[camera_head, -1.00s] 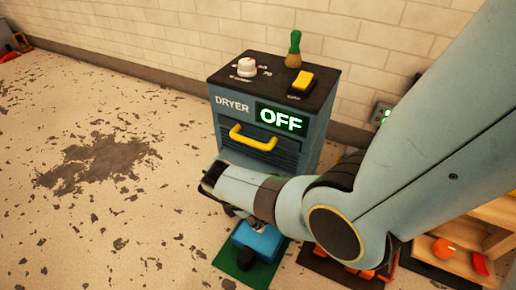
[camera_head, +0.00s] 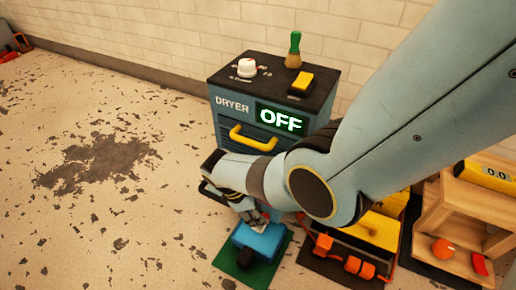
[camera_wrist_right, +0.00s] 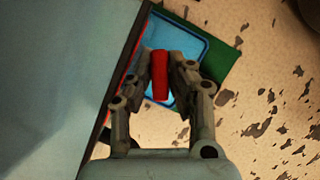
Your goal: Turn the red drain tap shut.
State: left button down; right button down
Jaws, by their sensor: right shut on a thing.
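The red drain tap (camera_wrist_right: 160,75) shows in the right wrist view as an upright red bar between the fingertips of my right gripper (camera_wrist_right: 162,72). The gripper is shut on it, with a finger on each side. In the head view my right gripper (camera_head: 256,212) is low at the dryer's front, and my own wrist and arm hide most of the tap. The dryer (camera_head: 235,125) is a blue-grey cabinet with a green lit OFF display (camera_head: 281,119). My left gripper is not in view.
A blue tray (camera_wrist_right: 190,45) lies below the gripper on a green mat (camera_wrist_right: 226,62). A yellow handle (camera_head: 252,139) crosses the dryer's front. A wooden stand (camera_head: 432,212) and orange items (camera_head: 352,264) are at right.

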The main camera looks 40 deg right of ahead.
jog(key=c, duration=1.5)
grip_release()
jog(key=v, duration=1.2)
jog(key=shift+o, duration=0.2)
